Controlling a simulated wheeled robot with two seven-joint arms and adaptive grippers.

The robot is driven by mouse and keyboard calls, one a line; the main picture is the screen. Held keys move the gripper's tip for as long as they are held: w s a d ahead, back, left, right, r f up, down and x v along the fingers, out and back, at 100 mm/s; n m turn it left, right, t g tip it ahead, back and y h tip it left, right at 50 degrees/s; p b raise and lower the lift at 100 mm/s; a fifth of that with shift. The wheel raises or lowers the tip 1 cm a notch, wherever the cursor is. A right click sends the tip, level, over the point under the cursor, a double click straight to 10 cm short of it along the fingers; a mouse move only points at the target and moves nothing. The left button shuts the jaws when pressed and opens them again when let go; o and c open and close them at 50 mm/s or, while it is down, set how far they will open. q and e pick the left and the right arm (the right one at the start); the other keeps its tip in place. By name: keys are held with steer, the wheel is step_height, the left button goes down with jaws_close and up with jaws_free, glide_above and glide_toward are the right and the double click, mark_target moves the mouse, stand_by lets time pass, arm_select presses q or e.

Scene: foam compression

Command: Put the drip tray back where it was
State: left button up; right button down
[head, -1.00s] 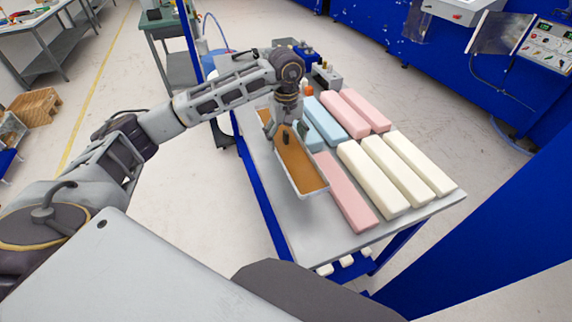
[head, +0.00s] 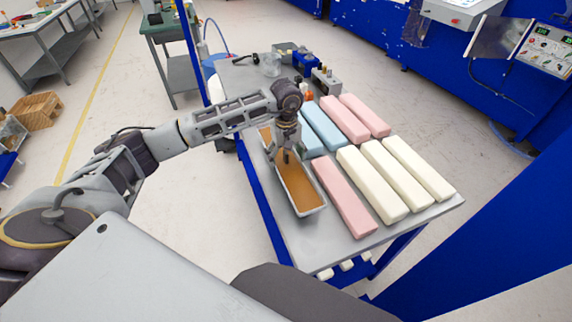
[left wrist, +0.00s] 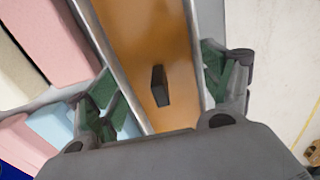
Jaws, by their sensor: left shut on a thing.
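The drip tray (head: 301,192) is a long, narrow, pale tray with an orange-brown inside. It lies lengthwise along the left side of the grey table top (head: 330,250). My left gripper (head: 287,155) is over its middle, shut on the tray. In the left wrist view the green-padded fingers are on either side of the tray (left wrist: 143,35), at its long walls. A small dark block (left wrist: 160,86) shows inside the tray between the fingers. Whether the tray rests on the table or hangs just above it, I cannot tell. My right gripper is not in view.
A pink foam bar (head: 345,200) lies close to the right of the tray. Cream bars (head: 372,185), blue bars (head: 325,127) and further pink bars (head: 345,118) lie beyond. Small bottles and blue equipment (head: 307,62) stand at the far end. The near-left table corner is bare.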

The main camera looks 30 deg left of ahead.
mark_target(286, 164)
arm_select(q)
steer(key=shift+f+p, duration=0.3)
steer(key=shift+f, duration=1.5)
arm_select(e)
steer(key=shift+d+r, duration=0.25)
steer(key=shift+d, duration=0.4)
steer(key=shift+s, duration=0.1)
